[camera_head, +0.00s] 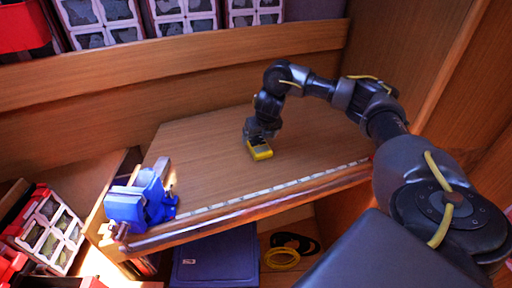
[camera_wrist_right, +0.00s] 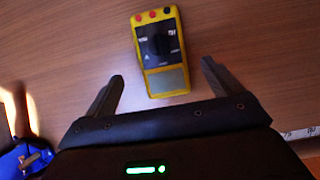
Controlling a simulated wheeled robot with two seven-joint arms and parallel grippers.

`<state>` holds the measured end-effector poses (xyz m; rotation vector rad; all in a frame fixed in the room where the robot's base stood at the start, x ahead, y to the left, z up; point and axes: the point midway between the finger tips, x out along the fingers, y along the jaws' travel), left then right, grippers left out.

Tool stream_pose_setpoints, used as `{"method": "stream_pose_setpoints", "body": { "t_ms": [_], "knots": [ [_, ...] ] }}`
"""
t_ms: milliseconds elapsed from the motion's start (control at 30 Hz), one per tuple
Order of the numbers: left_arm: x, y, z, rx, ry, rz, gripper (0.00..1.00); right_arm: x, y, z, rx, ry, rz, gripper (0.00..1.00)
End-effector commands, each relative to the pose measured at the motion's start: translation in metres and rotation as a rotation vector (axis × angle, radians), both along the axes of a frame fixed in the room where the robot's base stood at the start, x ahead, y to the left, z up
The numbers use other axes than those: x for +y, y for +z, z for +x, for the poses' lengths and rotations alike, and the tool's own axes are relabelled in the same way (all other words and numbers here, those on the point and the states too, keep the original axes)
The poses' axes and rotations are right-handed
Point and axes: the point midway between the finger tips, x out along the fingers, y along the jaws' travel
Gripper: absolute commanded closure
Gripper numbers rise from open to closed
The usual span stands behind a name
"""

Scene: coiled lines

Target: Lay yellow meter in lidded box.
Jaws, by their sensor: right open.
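The yellow meter (camera_head: 260,152) lies on the wooden bench top. The right wrist view shows the meter (camera_wrist_right: 160,50) face up, with a dark screen, a grey lower panel and red and black sockets at its far end. My right gripper (camera_head: 257,140) is right over it, pointing down. In the wrist view its fingers (camera_wrist_right: 162,76) are open, one to each side of the meter's near end, with gaps on both sides. A blue box (camera_head: 215,262) with a flat top, seemingly the lidded box, stands below the bench. My left gripper is not in view.
A blue vise (camera_head: 143,200) sits at the bench's front left corner. A yellow coil (camera_head: 282,259) and a black coil (camera_head: 296,242) lie beside the blue box. Crates stand at the back and at left. Most of the bench top (camera_head: 200,150) is clear.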

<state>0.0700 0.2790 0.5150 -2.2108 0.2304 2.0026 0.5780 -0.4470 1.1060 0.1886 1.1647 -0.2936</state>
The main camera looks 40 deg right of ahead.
Motion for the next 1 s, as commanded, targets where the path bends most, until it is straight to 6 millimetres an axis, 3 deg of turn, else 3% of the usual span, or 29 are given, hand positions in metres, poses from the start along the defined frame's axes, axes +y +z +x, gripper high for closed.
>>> {"method": "stream_pose_setpoints", "body": {
  "t_ms": [300,667,1000],
  "knots": [
    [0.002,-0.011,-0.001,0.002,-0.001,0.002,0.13,-0.009,-0.040,0.013,-0.001,-0.002,0.007,0.09],
    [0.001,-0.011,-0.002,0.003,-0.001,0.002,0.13,-0.009,-0.043,0.017,-0.002,0.000,0.005,0.10],
    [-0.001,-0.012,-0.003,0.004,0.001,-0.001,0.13,-0.005,-0.044,0.019,0.002,-0.001,0.001,0.55]
  ]
}}
